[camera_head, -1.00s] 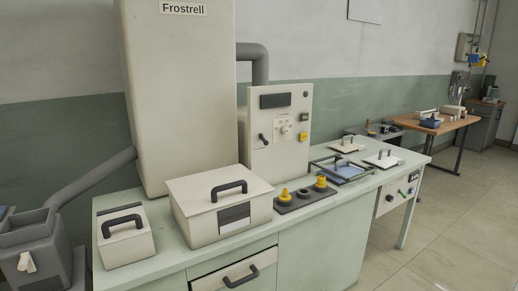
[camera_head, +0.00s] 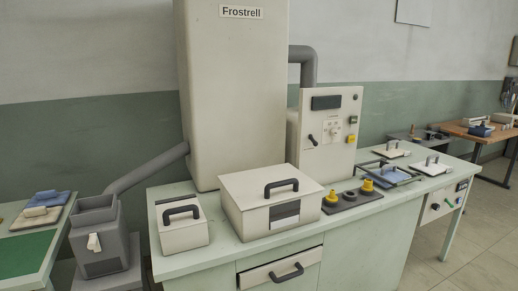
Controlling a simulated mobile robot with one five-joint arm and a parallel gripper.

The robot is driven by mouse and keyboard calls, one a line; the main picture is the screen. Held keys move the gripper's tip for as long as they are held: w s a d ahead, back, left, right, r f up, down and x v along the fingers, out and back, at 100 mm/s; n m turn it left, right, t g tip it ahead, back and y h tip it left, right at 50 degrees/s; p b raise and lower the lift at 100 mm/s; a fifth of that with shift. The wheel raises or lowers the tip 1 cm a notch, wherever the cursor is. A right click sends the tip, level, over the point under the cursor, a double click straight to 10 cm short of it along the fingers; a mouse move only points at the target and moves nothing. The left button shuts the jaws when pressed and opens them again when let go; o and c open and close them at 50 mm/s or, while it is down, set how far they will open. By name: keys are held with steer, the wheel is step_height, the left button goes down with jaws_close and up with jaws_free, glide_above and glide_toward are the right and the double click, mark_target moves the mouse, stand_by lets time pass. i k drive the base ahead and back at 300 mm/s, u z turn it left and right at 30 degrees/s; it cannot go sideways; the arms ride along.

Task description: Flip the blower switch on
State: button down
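A cream control panel (camera_head: 330,132) stands on the bench beside the tall Frostrell cabinet (camera_head: 237,100). It has a dark display, a black lever (camera_head: 312,140), a small dial plate (camera_head: 333,130) and a yellow button (camera_head: 351,139). A front panel (camera_head: 440,205) at the bench's right end carries small knobs. No blower label is readable, so I cannot tell which control is the blower switch or its position. My gripper is not in view.
The pale green bench (camera_head: 365,235) holds two lidded boxes, a large one (camera_head: 270,205) and a small one (camera_head: 180,224). A sloping grey pipe (camera_head: 148,168) joins hopper and cabinet. A table with a green mat (camera_head: 25,254) is at far left. Bare floor shows at right.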

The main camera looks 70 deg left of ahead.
mark_target(315, 144)
steer(key=z, duration=5.4)
steer(key=i, duration=0.15)
steer(key=z, duration=3.4)
steer(key=i, duration=1)
steer(key=u, duration=0.3)
